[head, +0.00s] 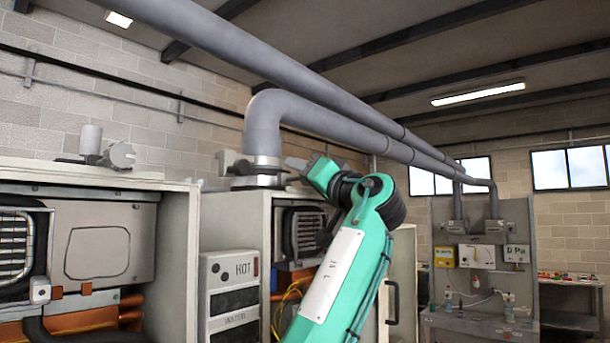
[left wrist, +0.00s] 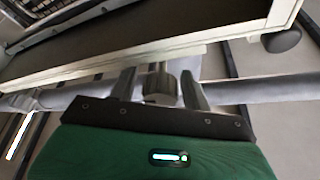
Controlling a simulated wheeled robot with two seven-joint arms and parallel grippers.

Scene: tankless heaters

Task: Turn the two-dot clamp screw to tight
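A grey pipe elbow (head: 262,125) comes down onto the middle heater cabinet, with a metal clamp band (head: 262,170) around its foot. My left gripper (head: 292,164) is just right of this clamp, at the cabinet top. In the left wrist view my left gripper (left wrist: 158,84) has its two fingers apart. A short grey ribbed knob (left wrist: 160,86), which looks like a clamp screw, shows between them with gaps on both sides. I cannot tell how deep it sits between the fingers. No dot marks are readable. My right gripper is not in view.
A second open heater cabinet (head: 180,230) stands at the left with a small fitting (head: 119,155) on top. A panel marked HOT (head: 232,290) is between the cabinets. Large grey pipes (head: 330,100) run overhead. A workbench (head: 480,322) stands at the right.

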